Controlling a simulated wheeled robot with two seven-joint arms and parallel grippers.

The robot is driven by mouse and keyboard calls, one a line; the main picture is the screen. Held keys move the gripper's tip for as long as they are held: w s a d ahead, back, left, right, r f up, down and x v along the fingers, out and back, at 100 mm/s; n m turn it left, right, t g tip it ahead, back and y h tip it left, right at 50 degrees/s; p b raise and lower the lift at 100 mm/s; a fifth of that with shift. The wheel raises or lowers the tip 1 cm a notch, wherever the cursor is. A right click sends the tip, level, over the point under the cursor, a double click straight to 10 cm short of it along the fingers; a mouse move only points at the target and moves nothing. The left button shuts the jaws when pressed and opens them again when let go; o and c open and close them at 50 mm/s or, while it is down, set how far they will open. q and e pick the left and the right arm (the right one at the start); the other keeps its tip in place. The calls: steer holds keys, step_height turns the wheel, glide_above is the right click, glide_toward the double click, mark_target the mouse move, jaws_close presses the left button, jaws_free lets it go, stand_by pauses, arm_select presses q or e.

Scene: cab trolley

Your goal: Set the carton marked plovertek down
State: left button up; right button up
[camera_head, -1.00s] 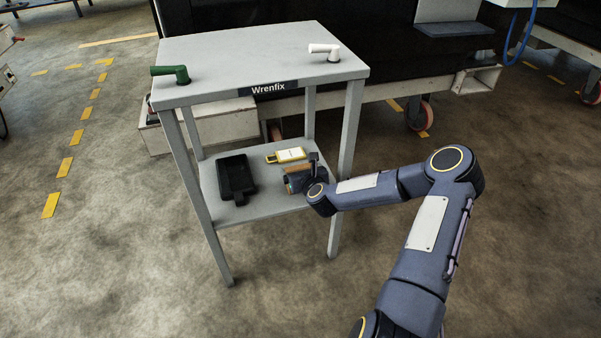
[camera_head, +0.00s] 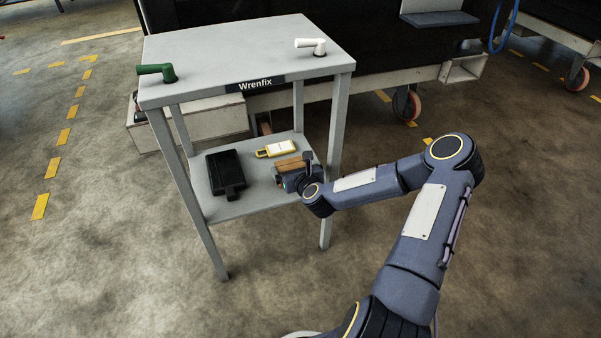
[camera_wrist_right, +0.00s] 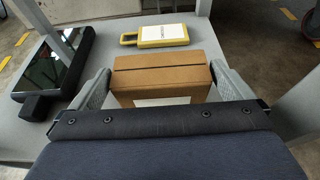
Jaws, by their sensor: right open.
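The brown carton (camera_head: 291,164) stands on the lower shelf (camera_head: 232,209) of the grey trolley, at the shelf's right side. In the right wrist view the carton (camera_wrist_right: 161,76) shows its taped top and part of a white label; no marking can be read. My right gripper (camera_wrist_right: 163,84) is open, with one finger on each side of the carton; whether the fingers touch it I cannot tell. In the head view my right gripper (camera_head: 291,180) is partly hidden by its own wrist. My left gripper is not in view.
A black device (camera_head: 226,172) and a yellow-framed tag (camera_head: 276,148) share the lower shelf. The top shelf (camera_head: 245,50), marked Wrenfix, carries a green handle (camera_head: 157,71) and a white handle (camera_head: 312,46). Trolley legs flank the lower shelf.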

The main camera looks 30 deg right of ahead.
steer(key=s+a+r+n+g+y+p, duration=0.1)
steer(key=s+a+r+n+g+y, duration=0.15)
steer(key=s+a+r+n, duration=0.5)
steer(key=s+a+r+n+g+y+p, duration=0.1)
steer(key=s+a+r+n+y, duration=0.25)
steer(key=n, duration=0.75)
steer(key=s+a+r+n+g, duration=0.1)
steer(key=s+a+r+n, duration=0.1)
steer(key=s+n, duration=0.4)
steer(key=s+a+r+n+g, duration=0.2)
steer(key=s+r+n, duration=0.2)
steer(key=s, duration=0.5)
steer(key=s+a+r+n+g+y, duration=0.1)
steer(key=s+r+n, duration=0.2)
steer(key=s+n, duration=0.5)
steer(key=shift+a, duration=0.4)
steer(key=shift+r+n+g, duration=0.15)
steer(key=shift+n+g, duration=0.1)
